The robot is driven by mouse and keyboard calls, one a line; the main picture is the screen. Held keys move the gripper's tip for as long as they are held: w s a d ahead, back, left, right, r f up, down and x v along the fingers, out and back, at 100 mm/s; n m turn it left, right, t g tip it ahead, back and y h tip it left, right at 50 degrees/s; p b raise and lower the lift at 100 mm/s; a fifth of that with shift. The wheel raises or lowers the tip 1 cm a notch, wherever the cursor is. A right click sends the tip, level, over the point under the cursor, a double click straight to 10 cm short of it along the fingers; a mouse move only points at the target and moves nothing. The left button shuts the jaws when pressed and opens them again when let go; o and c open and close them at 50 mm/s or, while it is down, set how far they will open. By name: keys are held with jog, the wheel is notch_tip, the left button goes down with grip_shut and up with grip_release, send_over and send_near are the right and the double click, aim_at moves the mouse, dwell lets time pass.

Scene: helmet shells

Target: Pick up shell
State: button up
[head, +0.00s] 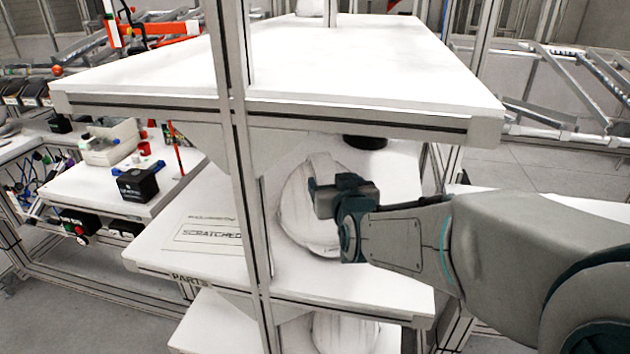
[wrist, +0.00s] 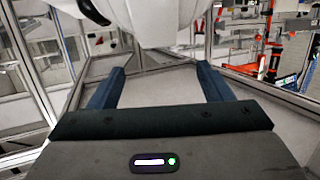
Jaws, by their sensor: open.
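A white helmet shell (head: 298,210) stands on the middle shelf (head: 350,285) of a rack, behind the front post. My gripper (head: 325,198) is in front of the shell in the head view and hides part of it. In the wrist view my gripper (wrist: 160,85) has its two dark fingers wide apart with nothing between them. The white shell (wrist: 165,20) shows at the top of the wrist view, beyond and above the fingertips. I cannot tell whether a finger touches it.
The rack's top shelf (head: 280,60) is close above the shell and my gripper. A metal post (head: 245,180) stands left of the shell. Another white shell (head: 345,333) sits on the shelf below. A dark round object (head: 366,142) is behind the shell. The shelf's left part, marked "SCRATCHED", is empty.

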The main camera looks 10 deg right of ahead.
aim_at(327, 170)
jog(key=shift+w+f+p, duration=0.15)
jog(key=shift+w+f, duration=0.05)
jog(key=shift+w, duration=0.75)
jog(key=shift+w+f+p, duration=0.15)
jog(key=shift+w+p, duration=0.05)
jog(key=shift+w, duration=0.7)
jog(key=shift+w+f+p, duration=0.15)
jog(key=shift+w+f, duration=0.05)
jog(key=shift+w, duration=0.75)
jog(key=shift+w+f+p, duration=0.2)
jog(key=shift+w+p, duration=0.1)
jog(key=shift+w, duration=0.45)
jog(key=shift+w+f+p, duration=0.25)
jog(key=shift+w, duration=0.45)
jog(key=shift+w+f+p, duration=0.2)
jog(key=shift+w+p, duration=0.1)
jog(key=shift+w, duration=0.45)
grip_shut()
